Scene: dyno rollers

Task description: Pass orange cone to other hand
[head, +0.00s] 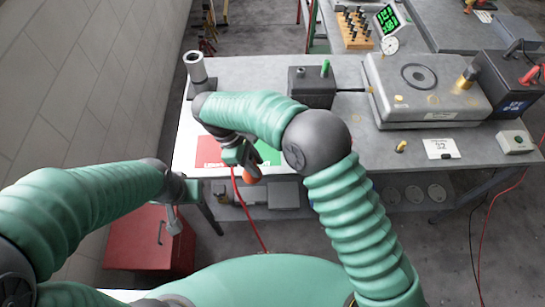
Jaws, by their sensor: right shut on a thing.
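The orange cone (249,175) shows as a small orange patch at my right gripper, near the front edge of the table (345,165). My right gripper (243,168) is shut on it, and the fingers and arm hide most of it. My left gripper (190,215) is lower and to the left, in front of the table edge. Its fingers look spread apart with nothing between them, and it is apart from the cone.
A red and green mat (213,146) lies under my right arm. A grey cylinder (195,66) stands at the table's back left. A dark box (312,88) and a large grey machine (428,90) stand further right. A red cabinet (150,240) is below left. A red cable (247,215) hangs near my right gripper.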

